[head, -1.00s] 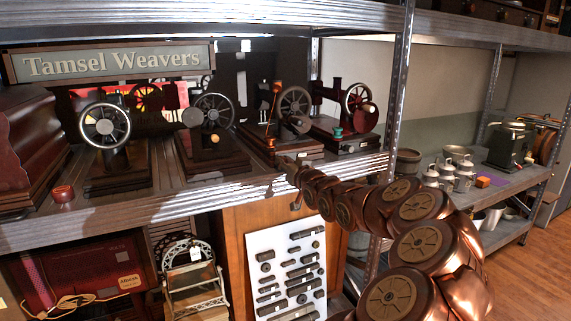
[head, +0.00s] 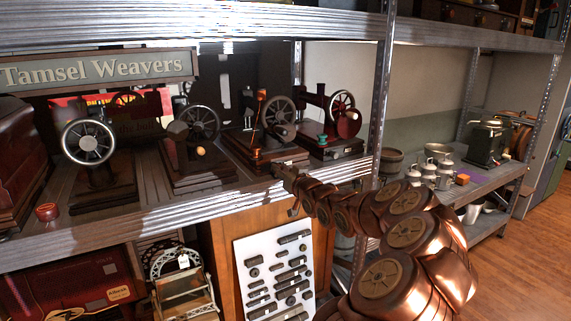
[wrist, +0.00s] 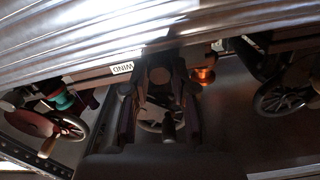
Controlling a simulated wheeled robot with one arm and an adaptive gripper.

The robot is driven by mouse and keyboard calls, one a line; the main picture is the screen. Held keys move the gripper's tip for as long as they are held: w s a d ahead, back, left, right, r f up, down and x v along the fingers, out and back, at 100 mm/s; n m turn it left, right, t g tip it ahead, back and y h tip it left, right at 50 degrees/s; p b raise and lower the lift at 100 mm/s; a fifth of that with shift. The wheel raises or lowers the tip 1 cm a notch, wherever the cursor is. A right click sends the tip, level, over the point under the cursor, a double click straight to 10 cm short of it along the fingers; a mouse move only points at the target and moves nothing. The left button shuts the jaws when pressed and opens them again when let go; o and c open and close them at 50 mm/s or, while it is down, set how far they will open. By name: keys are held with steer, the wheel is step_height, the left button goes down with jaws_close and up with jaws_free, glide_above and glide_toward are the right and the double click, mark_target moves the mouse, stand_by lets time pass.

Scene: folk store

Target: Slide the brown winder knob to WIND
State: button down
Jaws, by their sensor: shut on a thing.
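Several old hand-cranked machines stand on the metal shelf. My gripper (head: 279,169) is at the front edge of the base of the dark machine (head: 264,138), third from the left. In the wrist view my gripper (wrist: 160,70) has both dark fingers close together against that base. It is shut on a small dark brown thing between them, which looks like the winder knob; the fingers and shadow hide most of it. The WIND label (wrist: 122,68) shows upside down on the base, just left of the fingers and apart from them.
The shelf's bright metal edge (head: 140,212) runs close by my gripper. An orange spool (wrist: 206,74) and a teal spool (wrist: 62,100) flank the fingers in the wrist view. A shelf post (head: 380,95) stands right of the machines.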

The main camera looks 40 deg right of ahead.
steer(key=shift+s+d+r, duration=0.1)
steer(key=shift+d+r, duration=0.1)
steer(key=c, duration=0.9)
jaws_free()
steer(key=shift+d+f, duration=0.1)
steer(key=shift+c, duration=0.2)
steer(key=shift+s, duration=0.1)
steer(key=shift+s, duration=0.25)
steer(key=v, duration=1.1)
steer(key=shift+a, duration=0.25)
steer(key=shift+s, duration=0.15)
steer(key=shift+a, duration=0.1)
